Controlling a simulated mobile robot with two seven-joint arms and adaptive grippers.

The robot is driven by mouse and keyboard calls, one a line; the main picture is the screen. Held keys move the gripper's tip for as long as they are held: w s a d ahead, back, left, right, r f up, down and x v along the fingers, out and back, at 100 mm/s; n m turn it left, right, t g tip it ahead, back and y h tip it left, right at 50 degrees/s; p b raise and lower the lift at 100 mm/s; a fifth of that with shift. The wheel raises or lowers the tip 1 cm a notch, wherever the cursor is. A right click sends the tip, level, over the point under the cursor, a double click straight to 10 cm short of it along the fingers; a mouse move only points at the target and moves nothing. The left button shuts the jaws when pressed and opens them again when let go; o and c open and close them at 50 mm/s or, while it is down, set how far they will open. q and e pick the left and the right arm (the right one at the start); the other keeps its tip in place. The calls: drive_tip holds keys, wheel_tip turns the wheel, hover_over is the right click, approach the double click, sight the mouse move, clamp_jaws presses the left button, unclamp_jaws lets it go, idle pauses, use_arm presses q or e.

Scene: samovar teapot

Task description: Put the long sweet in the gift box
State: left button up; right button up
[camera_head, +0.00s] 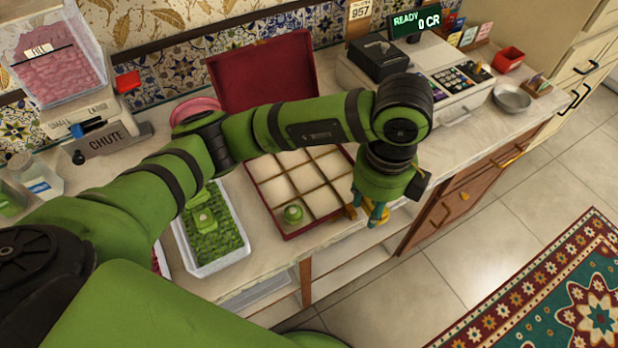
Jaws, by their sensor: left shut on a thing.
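The gift box (318,226) is a red box on the counter, its lid (262,72) open at the back. Its inside is divided into several pale square compartments. A green sweet (292,213) sits in the near-left compartment. My left gripper (374,219) points down beside the box's near-right corner. My right gripper is not in view.
A white tray (238,257) of green sweets stands left of the box. A cash register (446,75) stands at the back right, with a metal bowl (512,98) and a red container (508,59) beyond it. My left arm crosses above the counter and box.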

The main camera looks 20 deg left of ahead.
use_arm(q)
drive_tip(key=p, duration=0.1)
hover_over(321, 203)
wheel_tip(321, 203, down, 7)
drive_tip(key=shift+s+r, duration=0.1)
wheel_tip(321, 203, down, 4)
drive_tip(key=shift+r+p, duration=0.1)
drive_tip(key=shift+p, duration=0.65)
drive_tip(key=shift+f, duration=0.2)
drive_tip(key=shift+f, duration=0.2)
drive_tip(key=o, duration=0.8)
